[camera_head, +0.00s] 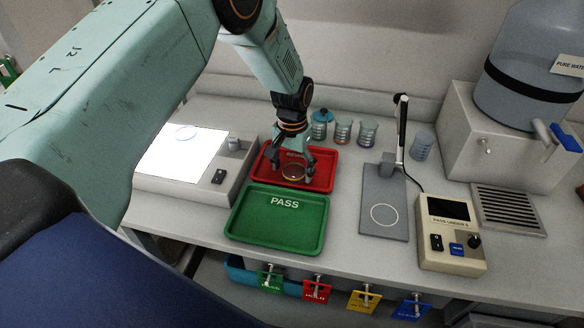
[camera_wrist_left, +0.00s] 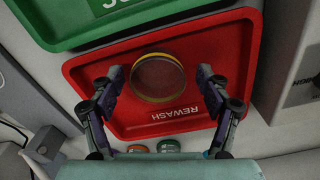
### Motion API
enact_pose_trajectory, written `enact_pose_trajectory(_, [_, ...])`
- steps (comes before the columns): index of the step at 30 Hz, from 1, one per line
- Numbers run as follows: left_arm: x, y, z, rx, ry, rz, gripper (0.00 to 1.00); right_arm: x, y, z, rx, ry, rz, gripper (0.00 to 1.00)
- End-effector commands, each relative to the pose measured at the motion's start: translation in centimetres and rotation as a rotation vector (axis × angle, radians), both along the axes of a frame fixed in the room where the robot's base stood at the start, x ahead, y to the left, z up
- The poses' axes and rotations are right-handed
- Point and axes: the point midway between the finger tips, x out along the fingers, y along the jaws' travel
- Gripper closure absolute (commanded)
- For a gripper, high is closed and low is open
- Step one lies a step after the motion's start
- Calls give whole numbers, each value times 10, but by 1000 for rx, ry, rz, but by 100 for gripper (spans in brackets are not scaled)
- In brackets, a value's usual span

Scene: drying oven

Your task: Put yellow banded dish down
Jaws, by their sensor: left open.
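The yellow banded dish (camera_head: 293,172) is a round, shallow dish with a yellow rim band. It sits in the red tray marked REWASH (camera_head: 322,181). In the left wrist view the dish (camera_wrist_left: 157,77) lies on the floor of the red tray (camera_wrist_left: 232,60), beside the lettering. My left gripper (camera_head: 292,168) is over the red tray with its fingers apart on both sides of the dish. In the left wrist view its fingertips (camera_wrist_left: 160,76) stand clear of the dish, with gaps visible. My right gripper is not in view.
A green PASS tray (camera_head: 275,222) lies in front of the red tray. A lit panel box (camera_head: 180,155) is on the left. Several glass beakers (camera_head: 343,131) stand behind. A grey stand (camera_head: 384,205), a control box (camera_head: 450,238) and a water dispenser (camera_head: 500,135) occupy the right.

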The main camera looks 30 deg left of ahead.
Motion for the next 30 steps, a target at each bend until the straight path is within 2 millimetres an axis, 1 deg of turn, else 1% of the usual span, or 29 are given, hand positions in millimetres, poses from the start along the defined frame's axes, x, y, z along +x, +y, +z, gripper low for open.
enact_pose_trajectory(2, [0, 0, 3, 0, -1, 0, 24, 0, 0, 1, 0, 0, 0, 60])
enact_pose_trajectory(5, [1, 0, 12, 0, -3, 0, 24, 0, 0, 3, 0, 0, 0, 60])
enact_pose_trajectory(8, [1, 0, 29, 0, -4, 0, 24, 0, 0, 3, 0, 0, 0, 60])
enact_pose_trajectory(15, [1, 0, 79, -1, -4, 0, 24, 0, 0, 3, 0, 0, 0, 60])
enact_pose_trajectory(18, [1, 0, 97, 0, -4, 0, 24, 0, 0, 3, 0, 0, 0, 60])
enact_pose_trajectory(21, [1, 0, 111, 0, -2, 0, 24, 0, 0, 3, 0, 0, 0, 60])
enact_pose_trajectory(25, [0, 0, 122, 0, -1, 0, 24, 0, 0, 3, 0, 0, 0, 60])
enact_pose_trajectory(30, [0, 0, 125, 0, 1, 0, 24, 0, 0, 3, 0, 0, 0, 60])
